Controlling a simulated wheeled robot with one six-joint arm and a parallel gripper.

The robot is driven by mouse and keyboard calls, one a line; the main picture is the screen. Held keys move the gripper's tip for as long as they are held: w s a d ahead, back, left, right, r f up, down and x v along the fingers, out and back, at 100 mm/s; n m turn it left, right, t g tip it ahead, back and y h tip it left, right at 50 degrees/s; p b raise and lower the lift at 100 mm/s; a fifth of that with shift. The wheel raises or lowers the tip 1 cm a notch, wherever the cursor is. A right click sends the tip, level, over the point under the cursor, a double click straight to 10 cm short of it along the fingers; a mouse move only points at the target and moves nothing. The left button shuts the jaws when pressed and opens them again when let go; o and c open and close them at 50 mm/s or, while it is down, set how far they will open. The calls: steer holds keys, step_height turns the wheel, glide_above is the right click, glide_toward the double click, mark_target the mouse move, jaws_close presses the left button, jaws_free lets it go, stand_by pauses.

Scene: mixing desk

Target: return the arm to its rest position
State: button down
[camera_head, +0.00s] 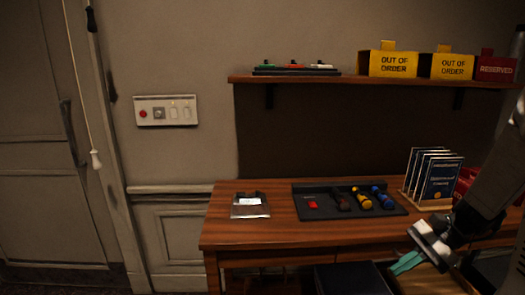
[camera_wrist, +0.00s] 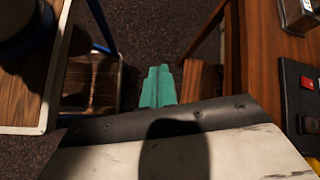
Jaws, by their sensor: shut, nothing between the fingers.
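My gripper (camera_head: 408,262) is at the lower right of the head view, at the front of the wooden desk (camera_head: 270,227). Its green fingers are together with nothing between them. They also show in the middle of the wrist view (camera_wrist: 158,87), pointing down past the desk's front edge towards the dark floor. My arm comes in from the right edge of the head view.
On the desk are a black tray (camera_head: 335,213) with red, yellow and blue items, a small clear-topped box (camera_head: 250,206) and a rack of blue cards (camera_head: 440,179). A shelf (camera_head: 300,79) above holds yellow "OUT OF ORDER" signs (camera_head: 388,64). The desk's left front is clear.

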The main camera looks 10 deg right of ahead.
steer(key=s+a+r+n+h, duration=1)
steer(key=s+a+r+n, duration=0.2)
steer(key=a+r+n, duration=0.2)
steer(key=shift+s+a+r+n, duration=0.2)
steer(key=shift+a+n, duration=0.1)
steer(key=shift+a, duration=0.4)
